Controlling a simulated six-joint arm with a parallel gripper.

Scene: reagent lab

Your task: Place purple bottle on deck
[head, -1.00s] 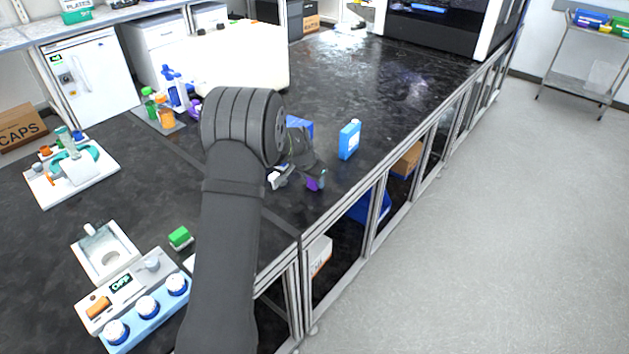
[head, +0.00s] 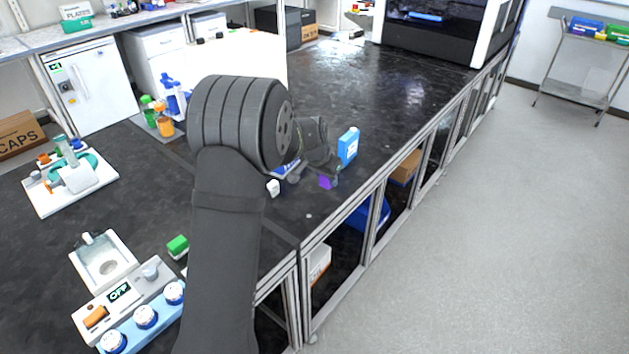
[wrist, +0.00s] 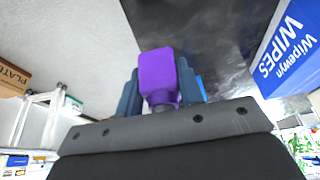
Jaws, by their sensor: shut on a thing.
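The purple bottle (wrist: 160,75) sits between the two dark fingers of my gripper (wrist: 163,88) in the wrist view. The gripper is shut on it. In the head view, the purple bottle (head: 325,182) shows small below my gripper (head: 317,178), over the black bench near its right edge. My arm hides part of the bench around it. I cannot tell whether the bottle touches the bench, nor which surface is the deck.
A blue bottle (head: 348,147) stands close behind my gripper. A blue Wipewyn wipes box (wrist: 290,50) is near, at right in the wrist view. A small white object (head: 273,187) lies left of the gripper. The bench (head: 385,95) is largely clear farther back.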

